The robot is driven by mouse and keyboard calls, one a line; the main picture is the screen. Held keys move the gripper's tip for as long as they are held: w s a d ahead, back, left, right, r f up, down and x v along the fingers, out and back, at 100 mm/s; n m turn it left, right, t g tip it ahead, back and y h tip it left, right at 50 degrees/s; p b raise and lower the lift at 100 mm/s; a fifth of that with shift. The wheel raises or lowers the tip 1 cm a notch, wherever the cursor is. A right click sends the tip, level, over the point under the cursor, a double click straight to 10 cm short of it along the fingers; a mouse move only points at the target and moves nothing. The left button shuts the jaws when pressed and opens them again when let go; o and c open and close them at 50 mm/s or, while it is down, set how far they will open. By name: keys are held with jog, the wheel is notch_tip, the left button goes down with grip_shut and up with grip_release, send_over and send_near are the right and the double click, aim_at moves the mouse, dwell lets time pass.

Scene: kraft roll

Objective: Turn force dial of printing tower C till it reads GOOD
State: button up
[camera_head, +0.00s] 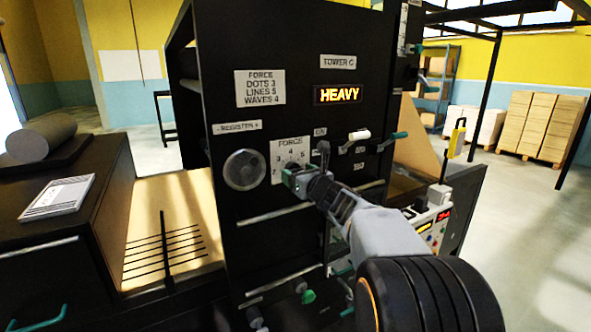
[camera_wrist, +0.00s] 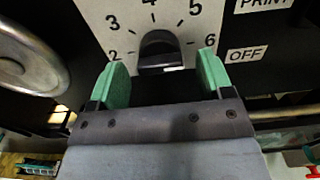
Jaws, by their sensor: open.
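Tower C carries a lit display (camera_head: 338,95) that reads HEAVY, under the label TOWER C (camera_head: 338,62). Below is the white FORCE dial plate (camera_head: 291,149), partly hidden by my gripper in the head view. In the wrist view the black dial knob (camera_wrist: 158,46) sits on the numbered plate; its upper end is toward 4, though a pointer mark is hard to make out. My gripper (camera_wrist: 164,70) is open, its green fingers spread to either side of the knob's lower part. I see no clear contact. In the head view my gripper (camera_head: 293,180) is at the dial.
A sign (camera_head: 260,87) reads FORCE, DOTS 3, LINES 5, WAVES 4. Brown paper (camera_head: 150,205) left of the tower bears dark parallel lines. A round handwheel (camera_head: 244,169) is close left of the dial. PRINT and OFF labels and a white-handled lever (camera_head: 358,136) are to its right.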

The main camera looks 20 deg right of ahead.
jog(key=shift+w+a, duration=0.15)
jog(key=shift+w, duration=0.9)
jog(key=c, duration=0.9)
